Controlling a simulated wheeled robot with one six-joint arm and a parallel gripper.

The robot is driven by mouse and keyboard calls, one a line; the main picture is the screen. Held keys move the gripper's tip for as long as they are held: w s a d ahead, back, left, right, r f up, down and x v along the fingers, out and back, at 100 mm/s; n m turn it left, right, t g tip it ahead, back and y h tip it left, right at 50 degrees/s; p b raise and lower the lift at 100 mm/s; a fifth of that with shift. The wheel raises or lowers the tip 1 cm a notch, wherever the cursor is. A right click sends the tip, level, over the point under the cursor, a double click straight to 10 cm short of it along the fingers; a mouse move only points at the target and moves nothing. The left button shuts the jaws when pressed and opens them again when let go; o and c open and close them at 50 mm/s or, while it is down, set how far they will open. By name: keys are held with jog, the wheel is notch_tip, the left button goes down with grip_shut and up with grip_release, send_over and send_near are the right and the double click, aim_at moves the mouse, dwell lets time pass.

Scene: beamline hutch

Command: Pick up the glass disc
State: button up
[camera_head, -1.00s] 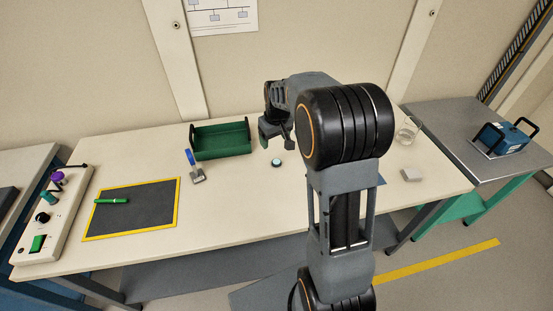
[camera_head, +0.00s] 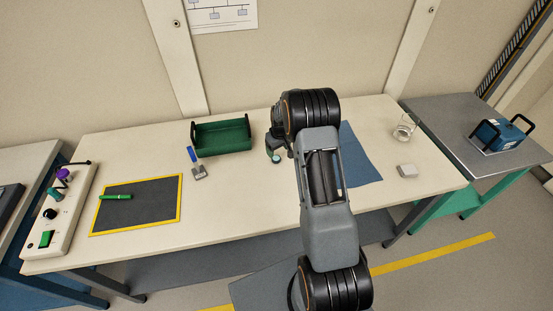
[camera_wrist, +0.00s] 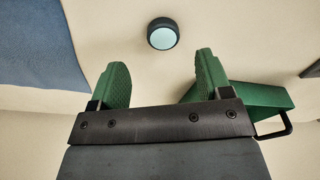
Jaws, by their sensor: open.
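The glass disc (camera_wrist: 163,34) is a small, round, dark-rimmed piece with a pale blue-green face. In the wrist view it lies on the light table, beyond my fingertips and roughly between their lines. In the head view the disc (camera_head: 276,160) shows just beside my gripper (camera_head: 274,150), partly crowded by it. In the wrist view my gripper (camera_wrist: 162,75) has two green padded fingers spread apart with nothing between them. The disc is not touched by the fingers in the wrist view.
A green tray (camera_head: 222,136) stands behind and left of the disc. A blue cloth (camera_head: 358,160) lies to the right. A blue-handled tool (camera_head: 196,164), black mat (camera_head: 137,207), glass beaker (camera_head: 404,130) and pale block (camera_head: 407,171) are also on the table.

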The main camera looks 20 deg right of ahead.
aim_at(276, 158)
jog(key=shift+a+f+p, duration=0.1)
jog(key=shift+f+p, duration=0.2)
jog(key=shift+f, duration=0.25)
jog(key=shift+w+a+f+p, duration=0.15)
jog(key=shift+f+p, duration=0.2)
jog(key=shift+f, duration=0.75)
jog(key=shift+w+f+p, duration=0.1)
jog(key=shift+f+p, duration=0.2)
jog(key=shift+f, duration=0.75)
jog(key=shift+c, duration=0.3)
jog(key=c, duration=0.9)
jog(key=shift+r, duration=0.15)
jog(key=shift+c, duration=0.2)
